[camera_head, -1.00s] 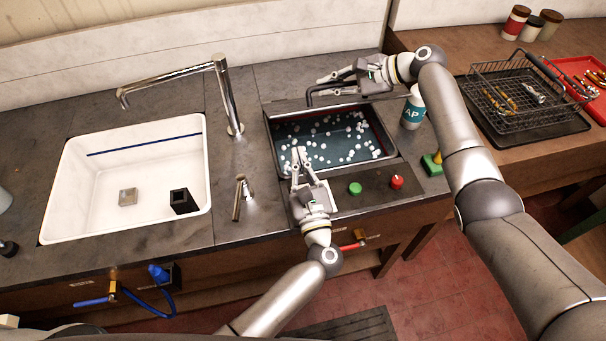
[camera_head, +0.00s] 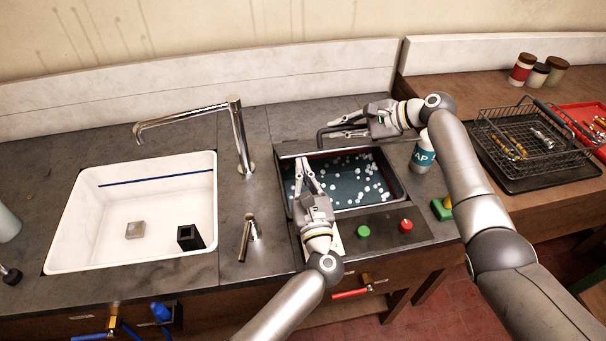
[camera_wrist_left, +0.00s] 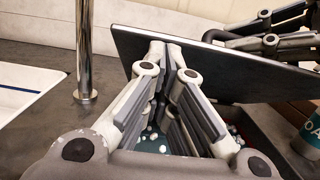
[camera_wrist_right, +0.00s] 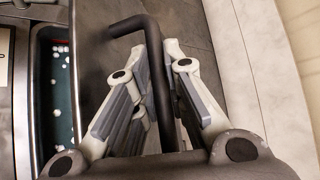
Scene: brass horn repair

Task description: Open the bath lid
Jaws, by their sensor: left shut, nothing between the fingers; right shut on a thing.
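The bath lid (camera_wrist_left: 215,62) is a dark flat panel, raised and tilted steeply at the back of the bath. In the head view it shows nearly edge-on. My right gripper (camera_head: 348,128) is shut on the lid's black bar handle (camera_wrist_right: 165,75) behind the panel. The bath (camera_head: 398,182) is uncovered, with dark liquid and many white balls visible. My left gripper (camera_head: 304,166) is shut and empty over the bath's left part. In the left wrist view its fingertips (camera_wrist_left: 167,45) are at the lid's front face; I cannot tell if they touch.
A white sink (camera_head: 95,215) and a tall faucet (camera_head: 240,140) stand left. A labelled bottle (camera_head: 423,155) is close to the bath's right. Green (camera_head: 363,231) and red (camera_head: 406,226) knobs are in front. A wire basket (camera_head: 520,140) stands farther right.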

